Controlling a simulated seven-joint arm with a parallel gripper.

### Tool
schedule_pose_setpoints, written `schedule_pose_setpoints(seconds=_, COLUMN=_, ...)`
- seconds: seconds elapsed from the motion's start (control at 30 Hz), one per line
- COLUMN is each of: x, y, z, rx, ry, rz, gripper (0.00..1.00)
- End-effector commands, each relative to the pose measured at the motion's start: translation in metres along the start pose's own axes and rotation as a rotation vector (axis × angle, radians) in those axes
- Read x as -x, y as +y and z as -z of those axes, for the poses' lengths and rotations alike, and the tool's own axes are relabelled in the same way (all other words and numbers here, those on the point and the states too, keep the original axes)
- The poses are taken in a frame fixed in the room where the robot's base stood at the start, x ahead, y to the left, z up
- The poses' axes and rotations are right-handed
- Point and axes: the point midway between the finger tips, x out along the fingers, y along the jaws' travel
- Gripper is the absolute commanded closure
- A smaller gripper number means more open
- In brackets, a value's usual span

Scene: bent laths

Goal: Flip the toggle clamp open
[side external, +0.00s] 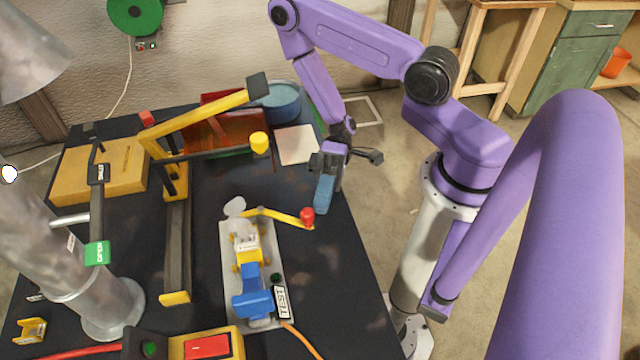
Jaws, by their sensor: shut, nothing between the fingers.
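What looks like the toggle clamp (245,245) is a small yellow-and-blue device on a grey base plate labelled TEST, in the middle front of the dark table. Its yellow lever reaches right and ends in a red knob (307,216). My gripper (323,207) has blue fingers, points down, and is shut and empty. In the side view it appears just above and to the right of the red knob, apart from it. How high it is over the table edge I cannot tell.
A long dark frame with a raised yellow arm (205,117) stands left of the clamp. A green-tipped lever marked OPEN (96,252) and a metal lamp post (105,300) are at left. A red-switch box (208,347) is in front. A teal round container (278,103) is behind.

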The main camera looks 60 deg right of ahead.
Motion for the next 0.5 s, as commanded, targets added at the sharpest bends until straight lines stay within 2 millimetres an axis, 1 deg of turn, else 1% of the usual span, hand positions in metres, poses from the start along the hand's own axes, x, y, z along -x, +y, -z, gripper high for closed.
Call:
schedule_pose_setpoints(seconds=0.03, x=-0.005, y=0.000, z=-0.002, rx=-0.003, ry=-0.003, rz=0.001, gripper=1.00)
schedule_pose_setpoints(seconds=0.2, x=-0.017, y=-0.001, z=-0.003, rx=-0.002, ry=-0.002, rz=0.000, gripper=1.00)
schedule_pose_setpoints(seconds=0.5, x=-0.028, y=-0.001, z=-0.004, rx=-0.001, ry=-0.001, rz=0.000, gripper=1.00)
